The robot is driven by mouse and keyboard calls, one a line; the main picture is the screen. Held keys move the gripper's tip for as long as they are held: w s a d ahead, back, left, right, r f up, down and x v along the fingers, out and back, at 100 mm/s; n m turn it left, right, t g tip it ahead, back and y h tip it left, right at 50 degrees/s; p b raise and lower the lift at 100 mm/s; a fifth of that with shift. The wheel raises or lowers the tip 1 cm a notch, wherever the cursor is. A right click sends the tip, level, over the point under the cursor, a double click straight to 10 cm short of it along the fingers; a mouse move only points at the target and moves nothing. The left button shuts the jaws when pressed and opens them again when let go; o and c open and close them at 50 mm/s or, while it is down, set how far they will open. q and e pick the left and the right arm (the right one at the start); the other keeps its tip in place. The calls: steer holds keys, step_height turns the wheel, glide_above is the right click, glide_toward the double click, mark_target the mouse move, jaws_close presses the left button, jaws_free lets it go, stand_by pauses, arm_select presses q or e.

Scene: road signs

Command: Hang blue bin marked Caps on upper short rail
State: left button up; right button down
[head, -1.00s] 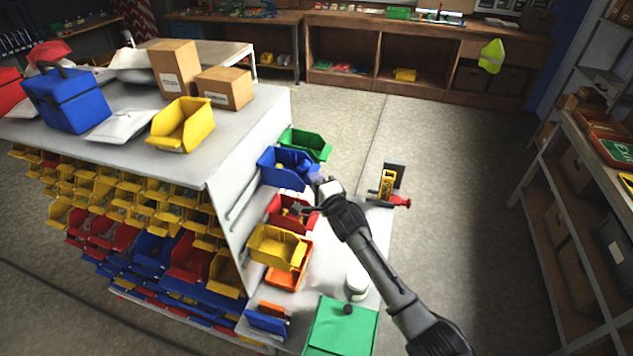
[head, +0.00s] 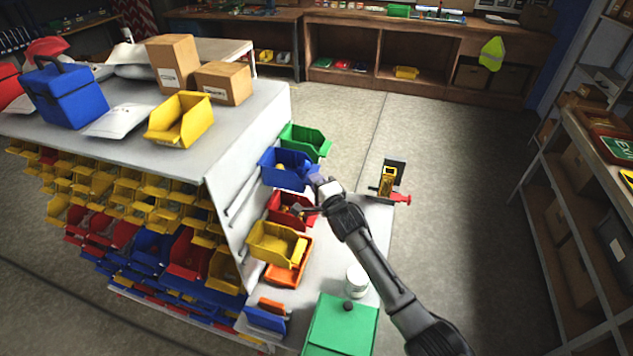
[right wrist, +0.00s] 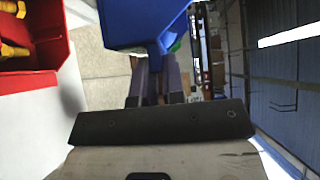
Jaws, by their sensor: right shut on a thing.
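A blue bin (head: 284,170) is at the far end of the cabinet's side panel, close to the panel and in line with the row of bins. I cannot read its label, and whether its back touches a rail cannot be told. My right gripper (head: 317,183) is shut on the near right part of this bin. The right wrist view shows the blue bin (right wrist: 140,22) just beyond the fingers (right wrist: 155,88). Short metal rails (head: 243,202) run along the panel to the left of the bins. My left gripper is not in view.
A green bin (head: 305,142) is just behind the blue one. A red bin (head: 288,212), a yellow bin (head: 276,243) and an orange bin (head: 288,272) are nearer. A white jar (head: 356,281) and a green box (head: 340,325) stand on the lower surface. Floor to the right is clear.

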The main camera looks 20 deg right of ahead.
stand_by(0.4)
steer(key=c, duration=1.1)
jaws_free()
steer(key=s, duration=0.4)
steer(key=s+d, duration=0.1)
steer(key=s, duration=0.8)
steer(key=shift+s+d+b, duration=0.3)
steer(key=shift+s+d, duration=0.05)
